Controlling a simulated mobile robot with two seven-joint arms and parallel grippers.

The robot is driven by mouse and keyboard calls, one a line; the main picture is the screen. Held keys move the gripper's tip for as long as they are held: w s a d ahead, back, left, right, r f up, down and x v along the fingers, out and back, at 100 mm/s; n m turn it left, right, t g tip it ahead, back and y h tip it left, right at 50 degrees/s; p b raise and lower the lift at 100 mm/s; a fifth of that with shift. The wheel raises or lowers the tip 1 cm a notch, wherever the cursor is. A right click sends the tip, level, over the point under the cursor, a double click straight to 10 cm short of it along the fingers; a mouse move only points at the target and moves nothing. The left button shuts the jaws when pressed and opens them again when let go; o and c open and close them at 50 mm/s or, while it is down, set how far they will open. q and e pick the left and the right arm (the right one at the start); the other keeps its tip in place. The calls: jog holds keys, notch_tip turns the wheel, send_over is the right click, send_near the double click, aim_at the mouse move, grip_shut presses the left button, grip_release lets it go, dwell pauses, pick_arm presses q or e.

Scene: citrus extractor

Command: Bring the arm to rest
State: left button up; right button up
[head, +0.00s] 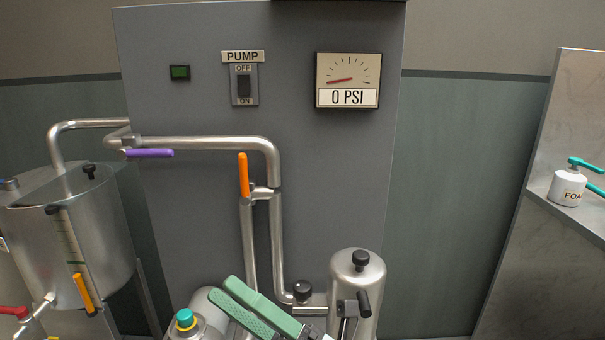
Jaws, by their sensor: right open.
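My right gripper (222,287) shows at the bottom middle of the head view, with its two green fingers pointing up and to the left. It is open, with a narrow gap and nothing seen between the fingers. It is in front of the lower pipes, beside a metal vessel with a teal and yellow cap (186,319). It overlaps part of the equipment behind it, and I cannot tell whether it touches anything. The rest of the right arm is mostly out of view. My left gripper is not in view.
A grey panel (200,110) carries a pump switch (244,86) and a gauge (347,80) reading 0 PSI. Pipes have purple (150,153) and orange (243,175) handles. A steel tank (85,235) stands left, a steel canister (357,285) right of the gripper, a white bottle (568,189) far right.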

jog(key=w+d+f+m+t+h, duration=0.3)
jog(key=d+f+m+t+h, duration=0.4)
jog(key=m, duration=0.5)
jog(key=w+d+f+m+t+h, duration=0.2)
jog(key=d+f+m+t+h, duration=0.35)
jog(key=f+m+h, duration=0.5)
jog(key=s+d+f+m+g+h, duration=0.3)
jog(key=s+d+f+m, duration=0.2)
jog(key=d+f+m, duration=0.35)
jog(key=s+d+f+m+g, duration=0.1)
jog(key=s+f+m+g, duration=0.25)
jog(key=f, duration=0.35)
pick_arm(q)
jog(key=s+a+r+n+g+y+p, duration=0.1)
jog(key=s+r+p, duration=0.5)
jog(key=p, duration=1.4)
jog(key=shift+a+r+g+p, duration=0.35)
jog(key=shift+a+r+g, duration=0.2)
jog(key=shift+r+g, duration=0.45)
pick_arm(e)
jog(key=s+d+r+m+g+h, duration=0.1)
jog(key=s+d+r+g+h, duration=0.1)
jog(key=s+r, duration=0.5)
jog(key=shift+d+r, duration=0.25)
jog(key=shift+r, duration=0.15)
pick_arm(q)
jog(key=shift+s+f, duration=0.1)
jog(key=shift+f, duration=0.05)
pick_arm(e)
jog(key=shift+s, duration=0.1)
